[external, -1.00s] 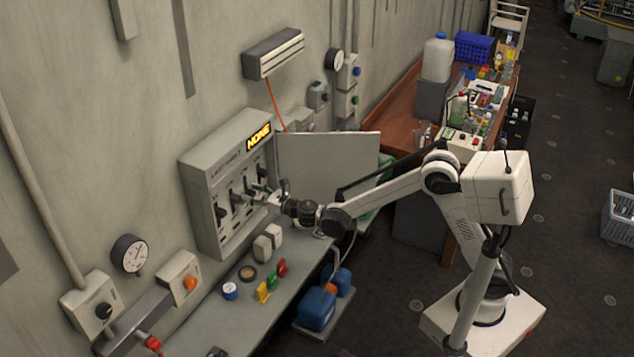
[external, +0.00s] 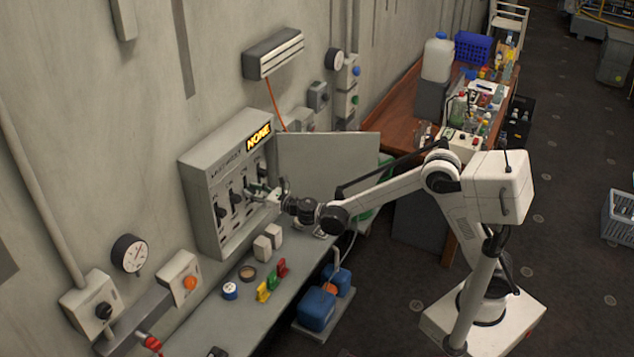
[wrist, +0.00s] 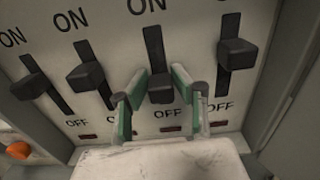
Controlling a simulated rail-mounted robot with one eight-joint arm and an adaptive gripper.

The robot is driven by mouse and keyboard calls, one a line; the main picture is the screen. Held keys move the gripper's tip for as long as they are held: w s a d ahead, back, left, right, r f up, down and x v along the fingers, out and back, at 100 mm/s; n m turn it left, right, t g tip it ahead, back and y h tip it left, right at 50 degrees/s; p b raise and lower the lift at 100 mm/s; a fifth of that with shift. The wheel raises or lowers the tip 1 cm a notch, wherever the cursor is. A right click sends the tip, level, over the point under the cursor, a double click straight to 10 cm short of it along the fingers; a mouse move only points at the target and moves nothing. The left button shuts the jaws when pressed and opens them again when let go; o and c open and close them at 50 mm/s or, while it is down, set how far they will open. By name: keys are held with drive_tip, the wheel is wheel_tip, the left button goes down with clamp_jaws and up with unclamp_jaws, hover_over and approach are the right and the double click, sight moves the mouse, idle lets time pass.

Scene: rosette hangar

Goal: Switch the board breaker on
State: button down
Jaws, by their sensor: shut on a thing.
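The grey breaker panel (external: 205,190) is on the left wall, with its door open to the right and a lit yellow "NONE" display (external: 258,136). In the wrist view, several black levers sit in vertical slots marked ON above and OFF below. My gripper (wrist: 158,92) has its green-padded fingers closed around the third lever from the left (wrist: 160,87), which sits low in its slot near OFF. The levers to either side, the second (wrist: 86,76) and the rightmost (wrist: 238,53), sit higher. My gripper also shows at the panel in the external view (external: 265,191).
A shelf (external: 205,328) below the panel holds two pale blocks, small coloured items and round pieces. The open panel door (external: 328,166) stands close to the right of my wrist. A wooden bench (external: 400,100) with bottles is farther back. The floor right of my base is mostly clear.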

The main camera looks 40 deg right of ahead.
sight(245, 180)
wheel_tip(245, 180, up, 4)
drive_tip(key=shift+f, duration=0.2)
drive_tip(key=c, duration=1.4)
unclamp_jaws()
drive_tip(key=shift+c, duration=0.2)
drive_tip(key=v, duration=1.2)
